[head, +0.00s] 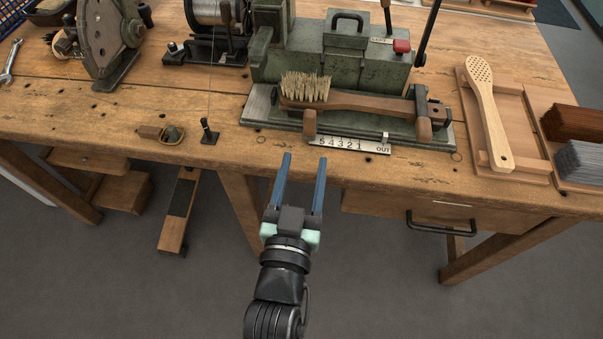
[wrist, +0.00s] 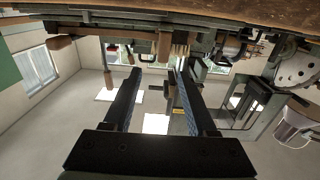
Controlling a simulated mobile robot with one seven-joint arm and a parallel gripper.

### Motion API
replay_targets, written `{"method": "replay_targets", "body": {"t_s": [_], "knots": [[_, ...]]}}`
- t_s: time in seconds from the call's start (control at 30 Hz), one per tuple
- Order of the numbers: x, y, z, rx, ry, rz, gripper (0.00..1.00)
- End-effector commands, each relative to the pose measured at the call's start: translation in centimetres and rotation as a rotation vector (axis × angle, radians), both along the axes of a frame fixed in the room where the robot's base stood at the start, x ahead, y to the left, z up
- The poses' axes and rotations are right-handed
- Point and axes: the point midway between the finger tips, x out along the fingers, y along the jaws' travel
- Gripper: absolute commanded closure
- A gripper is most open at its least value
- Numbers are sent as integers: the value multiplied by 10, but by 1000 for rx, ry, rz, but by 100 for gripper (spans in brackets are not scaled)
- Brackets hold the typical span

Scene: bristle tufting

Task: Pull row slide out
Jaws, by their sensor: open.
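The green tufting machine (head: 345,60) stands on the wooden bench. A brush with a wooden handle (head: 365,103) and pale bristles (head: 305,87) lies across its front. Below the bristles, a wooden knob (head: 310,122) sticks out toward the front edge, at the left end of a scale plate (head: 350,144) marked 5 4 3 2 1 and OUT. A small metal pointer (head: 386,137) sits near OUT. I cannot tell for sure which part is the row slide. My gripper (head: 304,158) is open and empty, just in front of the bench edge below the knob. Its fingers also show in the wrist view (wrist: 159,70).
A second wooden knob (head: 425,130) and dark clamp (head: 420,104) stand at the handle's right end. A small black post (head: 209,131) stands to the left. A perforated wooden brush blank (head: 490,110) lies in a tray on the right. A drawer handle (head: 440,225) juts below the bench.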

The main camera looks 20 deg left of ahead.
Motion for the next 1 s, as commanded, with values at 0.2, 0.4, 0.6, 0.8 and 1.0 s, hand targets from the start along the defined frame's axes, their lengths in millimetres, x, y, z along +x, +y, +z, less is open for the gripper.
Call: {"method": "replay_targets", "body": {"t_s": [0.2,0.4,0.6,0.8,1.0], "knots": [[-15,-4,0,0,1,-1,43],[-16,-5,0,-1,0,-1,43],[-16,-5,0,0,0,-1,43],[-16,-5,0,0,0,-1,43],[16,-17,56,20,-96,-44,43]]}}
